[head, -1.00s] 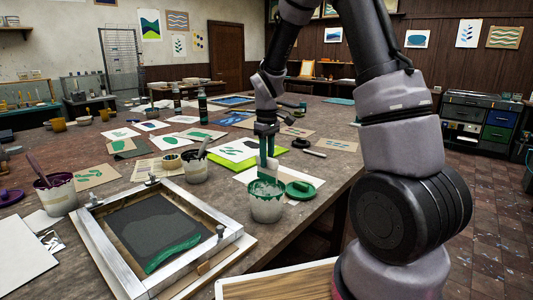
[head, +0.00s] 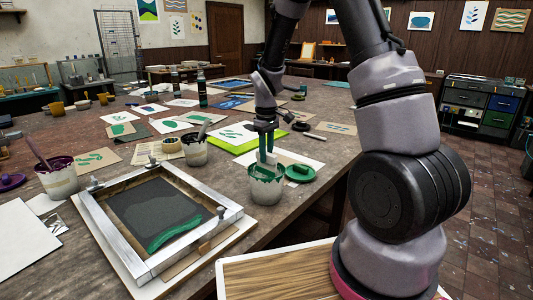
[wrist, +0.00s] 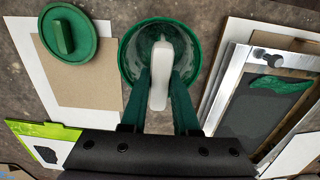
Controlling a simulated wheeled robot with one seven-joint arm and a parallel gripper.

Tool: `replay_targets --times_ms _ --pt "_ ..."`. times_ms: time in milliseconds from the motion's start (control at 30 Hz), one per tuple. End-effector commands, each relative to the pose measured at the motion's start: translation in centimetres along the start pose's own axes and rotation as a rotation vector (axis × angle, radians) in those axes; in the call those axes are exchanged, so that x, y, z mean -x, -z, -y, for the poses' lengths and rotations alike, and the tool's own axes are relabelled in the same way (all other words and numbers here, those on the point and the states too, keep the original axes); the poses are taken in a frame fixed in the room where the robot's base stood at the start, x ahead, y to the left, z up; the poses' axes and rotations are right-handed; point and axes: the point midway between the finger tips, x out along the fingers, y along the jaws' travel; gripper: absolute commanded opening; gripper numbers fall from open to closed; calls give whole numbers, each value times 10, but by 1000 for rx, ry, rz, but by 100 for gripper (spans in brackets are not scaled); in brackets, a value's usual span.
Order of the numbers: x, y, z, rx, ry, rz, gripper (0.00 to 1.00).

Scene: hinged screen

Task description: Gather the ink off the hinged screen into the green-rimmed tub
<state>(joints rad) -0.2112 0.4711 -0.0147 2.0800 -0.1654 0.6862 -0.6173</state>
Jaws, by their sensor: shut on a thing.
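The green-rimmed tub (head: 266,187) stands on the table right of the screen, its pale outside streaked green. In the wrist view I look into its green opening (wrist: 133,52). My gripper (head: 266,150) is upright above the tub. Its green fingers (wrist: 159,92) are shut on a pale, flat, round-ended tool (wrist: 160,62). The tool points down at the tub's mouth; how deep its tip reaches is hidden. The hinged screen (head: 112,247) lies flat in its metal frame, with dark mesh. A thick green ink band (head: 174,234) lies along its near edge, also in the wrist view (wrist: 280,85).
A green lid (head: 300,172) lies just right of the tub. A pot with a stick (head: 195,151) stands behind the screen; a purple-rimmed pot (head: 58,178) stands at left. Printed papers cover the table behind. The table's edge runs close on the right.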

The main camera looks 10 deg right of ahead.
Motion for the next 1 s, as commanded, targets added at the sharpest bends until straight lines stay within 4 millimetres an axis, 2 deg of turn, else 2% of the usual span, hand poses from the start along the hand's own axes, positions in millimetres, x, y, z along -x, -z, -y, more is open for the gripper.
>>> replay_targets --times_ms 1000 --pt "0 0 30 2 0 0 0"
